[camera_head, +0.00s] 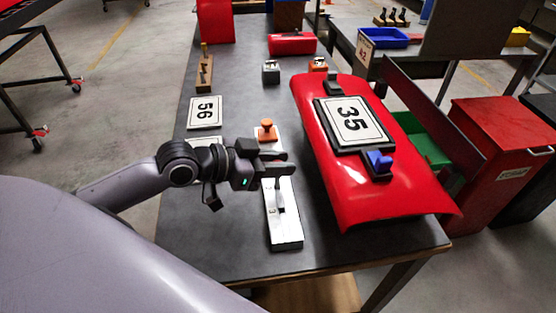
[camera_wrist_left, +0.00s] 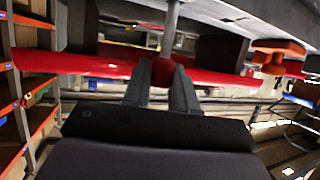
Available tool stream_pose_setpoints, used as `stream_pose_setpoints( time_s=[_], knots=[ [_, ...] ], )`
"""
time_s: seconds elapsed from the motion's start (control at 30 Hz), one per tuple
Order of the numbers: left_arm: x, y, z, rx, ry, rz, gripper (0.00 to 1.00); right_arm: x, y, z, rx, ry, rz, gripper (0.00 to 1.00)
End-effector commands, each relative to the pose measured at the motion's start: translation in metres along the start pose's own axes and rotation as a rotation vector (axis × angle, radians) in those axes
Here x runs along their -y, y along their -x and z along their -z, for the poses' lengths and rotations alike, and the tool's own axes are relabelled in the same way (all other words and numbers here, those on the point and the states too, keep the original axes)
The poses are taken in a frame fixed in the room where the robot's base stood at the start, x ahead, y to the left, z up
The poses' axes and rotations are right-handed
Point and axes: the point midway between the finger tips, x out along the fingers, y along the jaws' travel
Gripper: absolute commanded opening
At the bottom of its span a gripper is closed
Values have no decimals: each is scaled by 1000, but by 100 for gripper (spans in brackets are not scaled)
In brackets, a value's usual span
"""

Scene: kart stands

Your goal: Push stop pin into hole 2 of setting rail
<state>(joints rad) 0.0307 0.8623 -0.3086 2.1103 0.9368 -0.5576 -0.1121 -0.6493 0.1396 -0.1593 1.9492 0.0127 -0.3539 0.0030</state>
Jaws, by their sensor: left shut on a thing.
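The setting rail (camera_head: 287,233) is a pale metal bar lying lengthwise on the dark table, left of the red panel. My left gripper (camera_head: 284,162) reaches in from the left over the far part of the rail. It is shut on the stop pin (camera_head: 280,196), whose grey shaft points down toward the rail. In the left wrist view, the shaft (camera_wrist_left: 172,18) shows between the two fingers (camera_wrist_left: 162,85). Whether the pin's tip is in a hole cannot be told, and the hole numbers are too small to read. The right gripper is not in view.
A red curved panel (camera_head: 418,195) with a "35" plate (camera_head: 351,119) lies close right of the rail. An orange-knobbed piece (camera_head: 266,131) stands just behind the gripper. A "56" card (camera_head: 205,112) lies at left. The table's near left is clear.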

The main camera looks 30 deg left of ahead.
Motion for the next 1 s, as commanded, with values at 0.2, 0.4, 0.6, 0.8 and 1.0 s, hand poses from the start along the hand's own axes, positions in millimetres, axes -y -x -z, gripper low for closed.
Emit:
stream_pose_setpoints(
  time_s=[0.2,0.4,0.6,0.8,1.0],
  knots=[
    [0,-2,-6,0,-1,0,0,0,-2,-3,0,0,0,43],
    [0,-4,-11,1,-1,0,0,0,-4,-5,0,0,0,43],
    [0,-6,-15,1,-1,0,0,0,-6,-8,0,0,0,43],
    [0,-8,-20,0,-1,0,0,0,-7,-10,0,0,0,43],
    [0,-8,-19,0,-1,0,56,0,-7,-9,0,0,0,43]
  ],
)
